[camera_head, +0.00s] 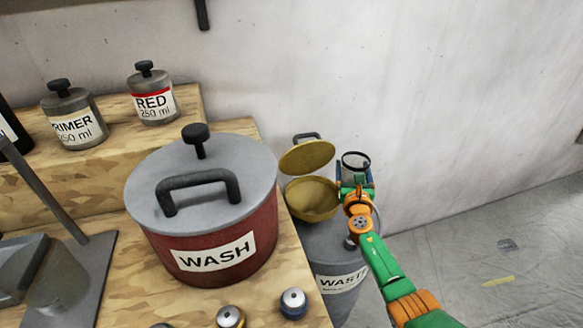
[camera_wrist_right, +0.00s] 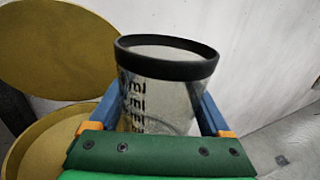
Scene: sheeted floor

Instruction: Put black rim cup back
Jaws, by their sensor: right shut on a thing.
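The black rim cup (camera_head: 358,160) is a clear cup with a thick black rim. It shows large in the right wrist view (camera_wrist_right: 165,98), roughly upright, with black "ml" marks on its side. My right gripper (camera_head: 356,180) is shut on the cup's sides; its blue fingers also show in the right wrist view (camera_wrist_right: 162,112). It holds the cup in the air just right of the open mouth of the waste bin (camera_head: 338,282). The cup's contents cannot be told. My left gripper is not in view.
The bin's gold lid (camera_head: 307,157) stands open beside the cup. A red WASH pot (camera_head: 218,240) with a grey lid fills the wooden bench's right end. PRIMER (camera_head: 75,118) and RED (camera_head: 152,98) jars stand on a raised shelf. Floor at right is mostly clear.

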